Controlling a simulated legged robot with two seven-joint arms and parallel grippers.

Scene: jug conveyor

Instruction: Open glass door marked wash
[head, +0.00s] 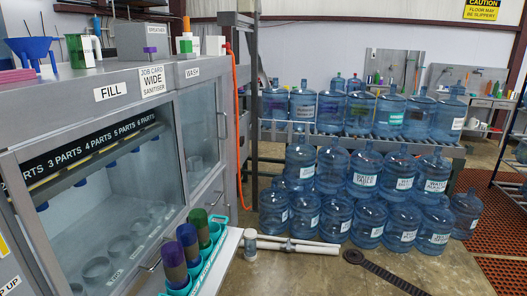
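The WASH label (192,72) is on the grey cabinet's top edge, left of centre in the head view. Below it is a glass door (198,122) in a grey frame, seen at a steep angle. The door looks shut, flush with the cabinet front. A light vertical handle (223,125) is on its right side. To its left is the larger glass front (105,190) under the FILL label (110,91). Neither of my grippers shows in this view.
A teal rack (208,262) with several coloured bottles juts out at the cabinet's lower front. White pipes (295,245) and a black strip (385,270) lie on the floor. Several blue water jugs (365,172) stand stacked behind. An orange hose (236,110) hangs right of the door.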

